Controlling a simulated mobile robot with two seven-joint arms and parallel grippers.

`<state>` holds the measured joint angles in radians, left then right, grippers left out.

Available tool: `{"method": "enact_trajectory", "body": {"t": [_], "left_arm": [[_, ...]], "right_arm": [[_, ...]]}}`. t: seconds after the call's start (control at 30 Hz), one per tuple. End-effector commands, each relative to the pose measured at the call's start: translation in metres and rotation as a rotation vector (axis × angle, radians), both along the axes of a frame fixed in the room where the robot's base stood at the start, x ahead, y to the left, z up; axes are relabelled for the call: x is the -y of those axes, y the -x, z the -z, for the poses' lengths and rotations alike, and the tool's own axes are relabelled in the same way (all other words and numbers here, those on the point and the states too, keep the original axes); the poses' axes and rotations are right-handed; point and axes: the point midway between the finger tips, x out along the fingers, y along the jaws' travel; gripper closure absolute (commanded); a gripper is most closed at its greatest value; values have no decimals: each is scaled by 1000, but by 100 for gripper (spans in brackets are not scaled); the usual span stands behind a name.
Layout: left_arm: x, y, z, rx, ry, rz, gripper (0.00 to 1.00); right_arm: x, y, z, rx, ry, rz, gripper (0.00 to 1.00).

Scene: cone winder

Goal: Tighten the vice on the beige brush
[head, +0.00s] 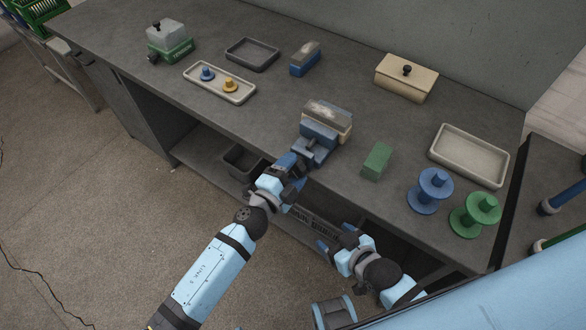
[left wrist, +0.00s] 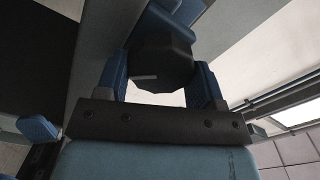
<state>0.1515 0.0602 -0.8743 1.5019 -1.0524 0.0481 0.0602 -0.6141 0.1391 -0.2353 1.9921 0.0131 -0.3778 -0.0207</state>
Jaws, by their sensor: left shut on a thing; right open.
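The blue vice (head: 318,148) stands at the front edge of the workbench. The beige brush (head: 345,132) sits between its jaws, with grey bristles facing up. My left gripper (head: 293,163) is at the front of the vice. In the left wrist view, its two blue fingers (left wrist: 160,85) are on either side of a dark faceted knob (left wrist: 160,60) with a short white mark, and are shut on it. The knob is hidden in the head view. My right gripper (head: 337,240) is open and empty, low in front of the bench edge.
On the bench (head: 235,115) are a green block (head: 377,161), a blue spool (head: 430,190), a green spool (head: 474,215), a beige tray (head: 470,155), a lidded beige box (head: 405,80) and a blue brush (head: 304,60).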

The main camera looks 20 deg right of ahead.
Motion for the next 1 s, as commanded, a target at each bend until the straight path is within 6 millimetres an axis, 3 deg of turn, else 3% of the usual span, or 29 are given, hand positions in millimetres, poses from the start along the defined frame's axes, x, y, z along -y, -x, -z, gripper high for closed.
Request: {"method": "enact_trajectory", "body": {"t": [0.67, 0.7, 0.77, 1.0], "left_arm": [[0, 0, 1, 46, -37, 1, 62], [0, 0, 1, 46, -37, 1, 29], [0, 0, 1, 46, -37, 0, 15], [0, 0, 0, 46, -36, 0, 13]], "right_arm": [[0, -1, -1, 3, 0, 1, 26], [0, -1, -1, 3, 0, 1, 26], [0, -1, -1, 3, 0, 1, 26], [0, -1, 0, 3, 0, 1, 26]]}}
